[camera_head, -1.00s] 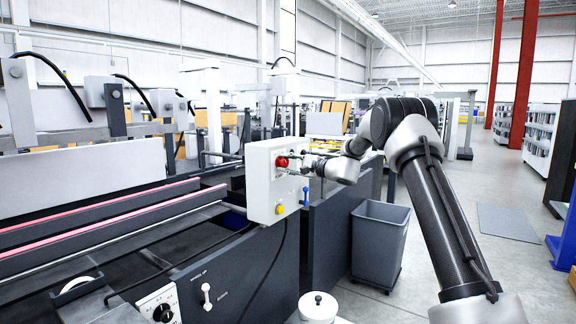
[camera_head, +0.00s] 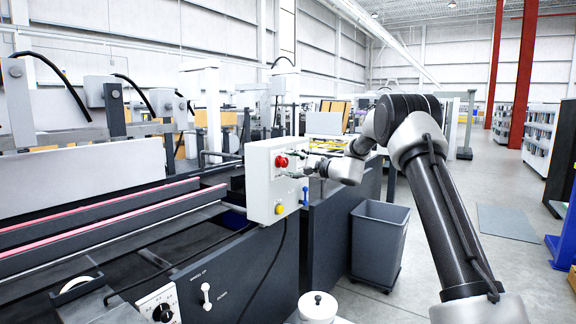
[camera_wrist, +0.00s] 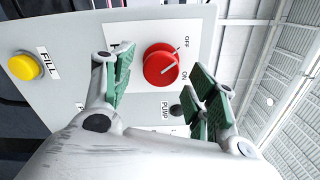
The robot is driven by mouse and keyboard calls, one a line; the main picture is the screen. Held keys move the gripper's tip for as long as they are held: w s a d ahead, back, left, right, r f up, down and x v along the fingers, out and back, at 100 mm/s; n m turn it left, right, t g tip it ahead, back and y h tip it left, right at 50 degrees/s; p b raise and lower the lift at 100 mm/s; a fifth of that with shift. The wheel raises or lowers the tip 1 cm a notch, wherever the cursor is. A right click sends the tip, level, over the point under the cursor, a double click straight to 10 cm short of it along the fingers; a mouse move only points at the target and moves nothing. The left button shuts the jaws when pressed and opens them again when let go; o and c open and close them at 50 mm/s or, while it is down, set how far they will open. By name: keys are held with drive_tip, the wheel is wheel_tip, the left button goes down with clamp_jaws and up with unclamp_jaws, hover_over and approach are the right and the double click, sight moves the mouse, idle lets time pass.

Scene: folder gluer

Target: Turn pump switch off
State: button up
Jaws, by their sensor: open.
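The pump switch (camera_wrist: 162,66) is a red rotary knob with a white pointer line on the white control box (camera_head: 259,196). In the wrist view, OFF and ON labels are printed beside it and a PUMP label near it. The pointer line lies between the two labels' directions; its exact setting is hard to tell. The red knob also shows in the head view (camera_head: 281,162). My gripper (camera_wrist: 160,84) is open, its green-padded fingers on either side of the knob in the picture. I cannot tell whether they touch it.
A yellow button (camera_wrist: 24,66) labelled FILL sits on the same box, and a blue-handled lever (camera_head: 306,196) is at its side. A grey bin (camera_head: 379,243) stands below on the floor.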

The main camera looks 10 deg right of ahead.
drive_tip(key=v, duration=1)
drive_tip(key=shift+s+d, duration=0.15)
drive_tip(key=shift+s, duration=0.1)
